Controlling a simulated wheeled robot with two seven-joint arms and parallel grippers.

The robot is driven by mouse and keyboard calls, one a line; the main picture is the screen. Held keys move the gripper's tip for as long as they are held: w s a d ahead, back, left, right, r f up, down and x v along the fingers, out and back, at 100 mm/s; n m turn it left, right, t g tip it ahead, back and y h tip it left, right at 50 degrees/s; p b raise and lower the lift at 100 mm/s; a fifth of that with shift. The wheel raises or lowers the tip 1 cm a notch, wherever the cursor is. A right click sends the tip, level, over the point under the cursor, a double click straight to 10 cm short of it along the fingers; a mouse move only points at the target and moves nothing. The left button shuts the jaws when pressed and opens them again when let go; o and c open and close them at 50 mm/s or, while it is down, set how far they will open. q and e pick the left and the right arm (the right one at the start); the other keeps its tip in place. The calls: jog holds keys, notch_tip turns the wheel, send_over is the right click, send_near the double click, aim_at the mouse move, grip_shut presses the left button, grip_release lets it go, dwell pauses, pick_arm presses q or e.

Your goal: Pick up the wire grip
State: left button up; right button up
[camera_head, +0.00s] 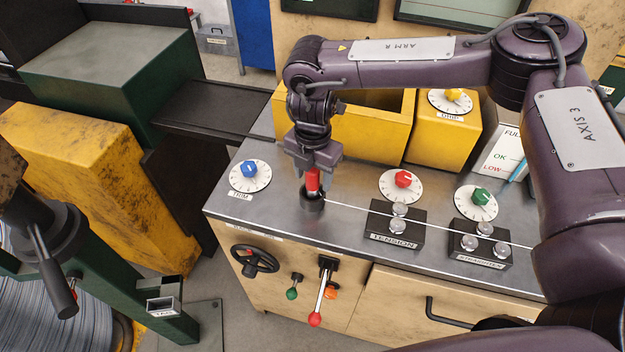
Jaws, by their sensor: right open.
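The wire grip appears to be the red-handled piece (313,181), upright in a dark round holder (312,201) on the metal bench top. A thin pale wire (355,209) runs from beside it to the right, past the rollers. My right gripper (313,168) points down over the red handle. Its fingers are open around or just above the handle's top; contact cannot be told. The fingers hide the handle's upper end. My left gripper is not in view.
On the bench are the TENSION rollers (399,225), the STRAIGHTEN rollers (480,241), a blue-knobbed dial (249,173), a red-knobbed dial (403,182) and a green-knobbed dial (478,201). A yellow bin (373,132) stands close behind my gripper. Levers (322,293) project from the bench front.

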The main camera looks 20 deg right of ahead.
jog(key=c, duration=1.1)
jog(key=shift+c, duration=0.2)
jog(key=shift+r, duration=0.15)
